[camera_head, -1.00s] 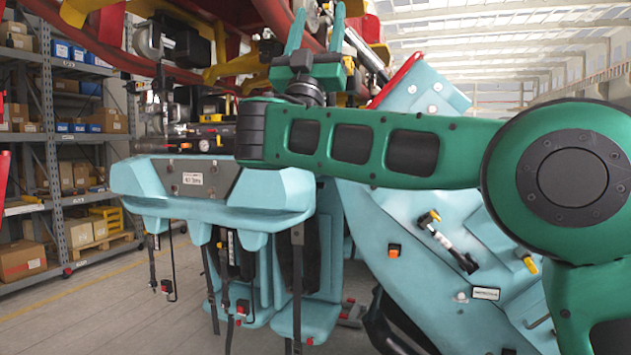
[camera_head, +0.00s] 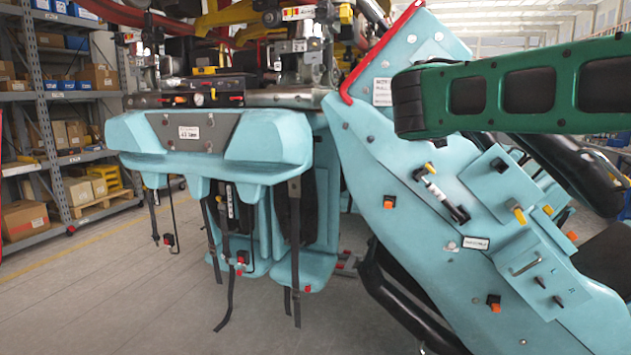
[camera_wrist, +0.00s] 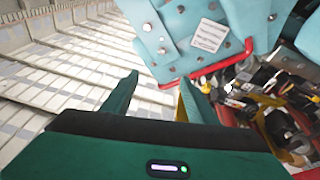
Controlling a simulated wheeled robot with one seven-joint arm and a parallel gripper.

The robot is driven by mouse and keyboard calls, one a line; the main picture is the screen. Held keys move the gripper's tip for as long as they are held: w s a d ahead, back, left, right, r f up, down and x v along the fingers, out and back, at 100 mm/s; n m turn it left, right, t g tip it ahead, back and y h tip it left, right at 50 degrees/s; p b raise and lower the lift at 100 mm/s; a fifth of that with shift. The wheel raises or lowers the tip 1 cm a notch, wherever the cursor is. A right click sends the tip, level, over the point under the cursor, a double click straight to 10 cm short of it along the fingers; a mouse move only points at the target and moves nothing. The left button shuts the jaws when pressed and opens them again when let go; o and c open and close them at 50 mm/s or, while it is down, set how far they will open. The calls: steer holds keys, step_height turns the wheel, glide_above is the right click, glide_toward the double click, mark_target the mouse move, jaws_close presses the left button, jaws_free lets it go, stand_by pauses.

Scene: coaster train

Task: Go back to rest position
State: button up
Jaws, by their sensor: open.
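My gripper (camera_wrist: 162,92) shows in the wrist view with its two green fingers apart and nothing between them. Beyond the fingers are a light-blue panel with a white label (camera_wrist: 209,36) and a red edge strip (camera_wrist: 222,66). My gripper is out of the head view; there only my green arm link crosses the upper right, in front of the train. The light-blue coaster train (camera_head: 410,130) fills the middle and right, with a tilted side panel carrying several small knobs and handles. Its front light-blue beam (camera_head: 285,140) has a grey plate with a label.
Grey shelves (camera_head: 45,110) with boxes stand at the left. A cardboard box (camera_head: 25,222) sits on the lowest shelf. Black straps hang under the beam. Red and yellow structure crosses the top. The grey floor (camera_head: 110,290) at the lower left is clear.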

steer(key=s+d+f+m+g, duration=0.1)
steer(key=s+d+f+g, duration=0.2)
steer(key=s+d+f, duration=0.45)
steer(key=s+d+f+g+y, duration=0.1)
steer(key=s+d+f+g, duration=0.3)
steer(key=f, duration=0.6)
steer(key=s+d+f+m+g, duration=0.1)
steer(key=s+d+f+g, duration=0.25)
steer(key=d+f, duration=0.45)
steer(key=s+f+m+g+y, duration=0.1)
steer(key=s+f+g+y, duration=0.25)
steer(key=s+f, duration=0.9)
steer(key=s+a+f+g+y, duration=0.1)
steer(key=s+a+f+g, duration=0.1)
steer(key=s, duration=0.8)
steer(key=s+a+f+g+y, duration=0.2)
steer(key=s+a+f+g, duration=0.1)
steer(key=s+f, duration=0.4)
steer(key=s+a, duration=0.1)
steer(key=s, duration=0.1)
steer(key=shift+s+m, duration=0.35)
steer(key=shift+m, duration=0.05)
steer(key=shift+y, duration=0.25)
